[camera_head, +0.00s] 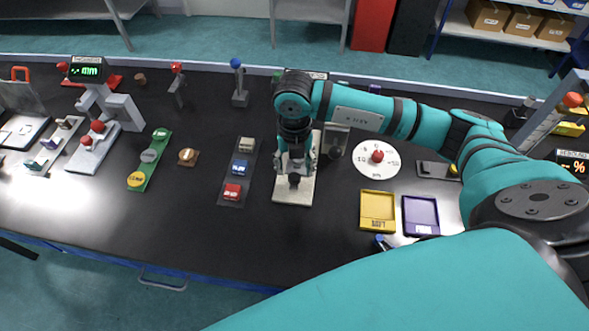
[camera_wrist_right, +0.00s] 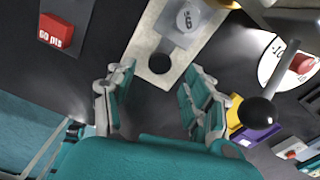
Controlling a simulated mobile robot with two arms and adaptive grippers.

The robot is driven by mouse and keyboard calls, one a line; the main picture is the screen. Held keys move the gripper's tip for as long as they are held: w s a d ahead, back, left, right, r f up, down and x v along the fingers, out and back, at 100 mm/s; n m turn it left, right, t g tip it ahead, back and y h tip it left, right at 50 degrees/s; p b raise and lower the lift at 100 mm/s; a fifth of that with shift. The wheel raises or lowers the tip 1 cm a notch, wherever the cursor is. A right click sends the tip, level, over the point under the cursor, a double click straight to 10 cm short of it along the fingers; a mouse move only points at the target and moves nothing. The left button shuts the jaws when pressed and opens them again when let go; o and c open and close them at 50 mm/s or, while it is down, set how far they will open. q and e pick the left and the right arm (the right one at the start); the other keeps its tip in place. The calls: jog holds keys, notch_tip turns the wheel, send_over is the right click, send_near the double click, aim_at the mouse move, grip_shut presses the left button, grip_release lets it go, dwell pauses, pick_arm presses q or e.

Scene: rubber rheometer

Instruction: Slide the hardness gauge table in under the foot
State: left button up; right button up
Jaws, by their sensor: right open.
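The hardness gauge has a long cream base (camera_head: 289,196), which also shows in the wrist view (camera_wrist_right: 200,52). On it, in the wrist view, a grey table (camera_wrist_right: 170,18) carries a pale round disc (camera_wrist_right: 188,18). A black knob (camera_wrist_right: 160,64) is at the near end of the base; it also shows in the head view (camera_head: 294,179). My right gripper (camera_head: 296,163) hangs over the base. In the wrist view its open, empty fingers (camera_wrist_right: 161,78) lie either side of the knob's line, apart from it. The foot cannot be made out. My left gripper is out of view.
A lever with a black ball (camera_wrist_right: 258,112) stands close right of my right fingers. A dark strip with red (camera_head: 232,192), blue and grey blocks lies left of the base. A white dial plate (camera_head: 377,159), yellow tray (camera_head: 377,210) and purple tray (camera_head: 421,216) lie right.

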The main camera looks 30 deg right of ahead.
aim_at(294, 176)
jog(key=shift+f, duration=2)
grip_shut()
